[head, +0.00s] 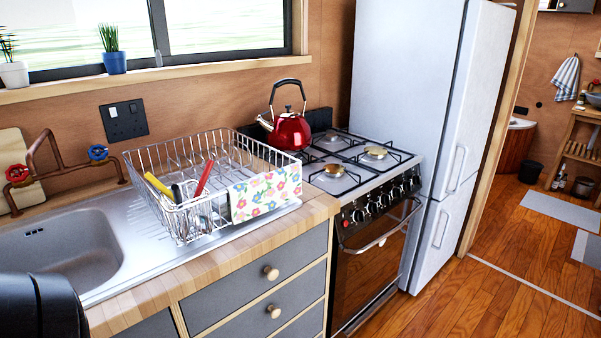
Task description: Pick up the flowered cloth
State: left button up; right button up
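The flowered cloth (265,194) is white with red, yellow and blue flowers. It hangs over the front right side of the wire dish rack (220,148), above the counter's front edge. The rack stands on the sink's drainboard and holds utensils with yellow, black and red handles. No gripper fingers show in the head view. A dark part at the lower left corner looks like part of my own body.
The sink (65,250) is left of the rack. Right of it is a stove (350,170) with a red kettle (289,132), then a white fridge (420,100). Drawers (258,280) are below the counter. The wooden floor (450,305) in front of the fridge is clear.

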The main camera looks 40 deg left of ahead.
aim_at(264, 193)
jog(key=i, duration=1.4)
jog(key=i+u, duration=0.4)
jog(key=i+l+u, duration=0.25)
jog(key=u, duration=0.15)
jog(key=i+u, duration=0.1)
jog(key=u, duration=1.4)
